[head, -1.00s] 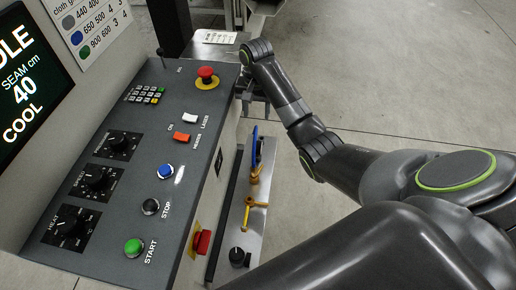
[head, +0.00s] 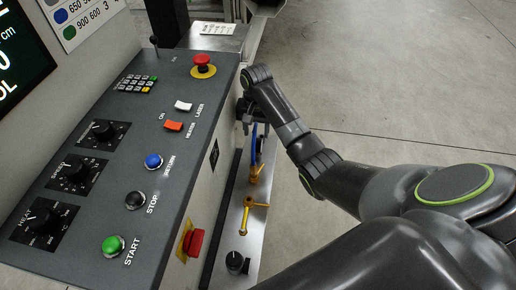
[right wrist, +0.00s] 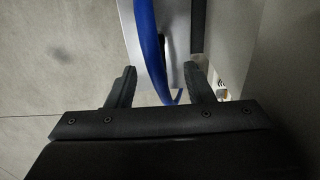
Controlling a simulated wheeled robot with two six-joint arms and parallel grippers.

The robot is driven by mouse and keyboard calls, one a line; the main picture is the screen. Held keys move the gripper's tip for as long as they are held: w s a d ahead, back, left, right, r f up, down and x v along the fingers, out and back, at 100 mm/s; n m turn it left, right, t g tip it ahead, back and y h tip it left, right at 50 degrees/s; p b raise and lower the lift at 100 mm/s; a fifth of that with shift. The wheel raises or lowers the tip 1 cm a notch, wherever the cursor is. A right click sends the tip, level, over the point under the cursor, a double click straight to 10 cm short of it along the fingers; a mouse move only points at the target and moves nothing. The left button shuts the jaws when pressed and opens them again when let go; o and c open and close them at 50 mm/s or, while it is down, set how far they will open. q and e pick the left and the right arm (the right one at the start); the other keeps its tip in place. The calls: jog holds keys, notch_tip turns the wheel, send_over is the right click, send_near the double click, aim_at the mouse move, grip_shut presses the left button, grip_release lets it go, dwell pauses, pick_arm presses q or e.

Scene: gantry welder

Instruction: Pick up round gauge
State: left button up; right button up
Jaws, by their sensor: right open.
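The round gauge (head: 254,147) shows in the head view as a narrow blue rim, nearly edge-on, on the metal ledge to the right of the control panel. My right gripper (head: 248,118) is at its upper end, partly hidden by my own wrist. In the right wrist view the blue rim (right wrist: 152,45) runs as a curve between the two fingers of my right gripper (right wrist: 160,76). The fingers are apart, with a gap on both sides of the rim. The gauge's face is not clearly visible. My left gripper is not in view.
A brass valve with a yellow handle (head: 249,205) and a black knob (head: 236,263) stand on the ledge (head: 225,232) nearer me. The control panel (head: 95,225) with buttons, including a red side button (head: 194,243), lies to the left. Open floor (head: 400,90) lies to the right.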

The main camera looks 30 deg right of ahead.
aim_at(258, 141)
jog(key=f, duration=0.6)
jog(key=shift+s+d+b, duration=0.15)
jog(key=shift+d+b, duration=0.05)
jog(key=shift+b, duration=0.1)
jog(key=shift+r, duration=0.1)
grip_shut()
